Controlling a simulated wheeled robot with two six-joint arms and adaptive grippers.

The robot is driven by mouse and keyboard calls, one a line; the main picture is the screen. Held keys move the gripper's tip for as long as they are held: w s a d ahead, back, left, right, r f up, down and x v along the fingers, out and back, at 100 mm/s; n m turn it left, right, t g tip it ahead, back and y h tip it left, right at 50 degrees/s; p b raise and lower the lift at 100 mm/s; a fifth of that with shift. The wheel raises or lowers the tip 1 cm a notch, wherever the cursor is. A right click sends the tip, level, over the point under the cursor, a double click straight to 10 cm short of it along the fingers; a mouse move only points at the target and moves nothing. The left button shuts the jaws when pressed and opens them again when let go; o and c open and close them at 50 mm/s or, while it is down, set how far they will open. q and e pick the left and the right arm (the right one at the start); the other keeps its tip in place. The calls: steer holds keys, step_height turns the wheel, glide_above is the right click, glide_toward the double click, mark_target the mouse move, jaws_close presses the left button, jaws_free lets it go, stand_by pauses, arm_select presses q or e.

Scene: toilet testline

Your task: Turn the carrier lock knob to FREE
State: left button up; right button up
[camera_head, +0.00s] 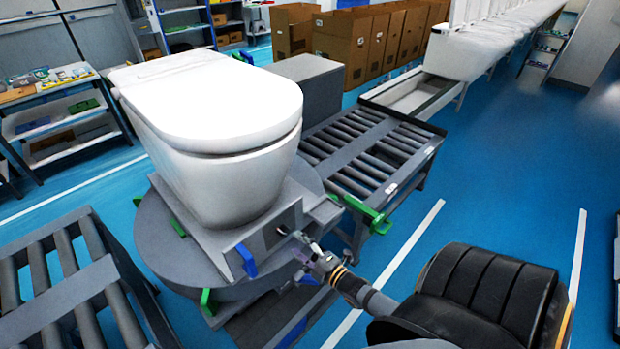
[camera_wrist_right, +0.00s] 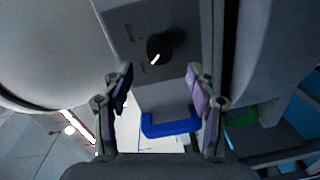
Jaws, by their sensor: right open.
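The carrier lock knob (camera_wrist_right: 160,46) is a round black knob with a white pointer mark, on a dark grey panel (camera_wrist_right: 188,22) of the carrier. In the right wrist view the mark points down and slightly left. The small lettering beside the knob is too small to read surely. In the head view the knob (camera_head: 281,230) shows small on the carrier's front, below the white toilet (camera_head: 215,110). My right gripper (camera_wrist_right: 160,82) is open and empty, its fingertips apart and short of the knob, one to either side of it in the picture. It also shows in the head view (camera_head: 306,246). My left gripper is not in view.
A blue handle (camera_wrist_right: 172,130) lies close by the right fingers in the wrist view. Green clamps (camera_head: 368,213) stick out around the round grey turntable (camera_head: 160,238). Roller conveyors stand behind (camera_head: 350,175) and at the left (camera_head: 95,240). Blue floor is open at the right.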

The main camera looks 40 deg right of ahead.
steer(key=s, duration=0.6)
steer(key=shift+s+d+r, duration=0.2)
steer(key=shift+s+d, duration=0.1)
steer(key=s+d+f+m+g+h, duration=0.1)
steer(key=s+f+m+g, duration=0.25)
steer(key=f, duration=0.75)
steer(key=s+d+f+m+g+h, duration=0.25)
steer(key=s+f+m, duration=0.2)
steer(key=f, duration=0.65)
steer(key=s+a+f+m+g, duration=0.4)
steer(key=s+f, duration=0.3)
steer(key=s, duration=0.3)
steer(key=s+a+f+m+g+y, duration=0.1)
steer(key=s+a+f+m+g, duration=0.3)
steer(key=s+f+g, duration=0.2)
steer(key=s+f, duration=0.2)
steer(key=s, duration=0.2)
steer(key=shift+s+f, duration=0.25)
steer(key=shift+s, duration=0.1)
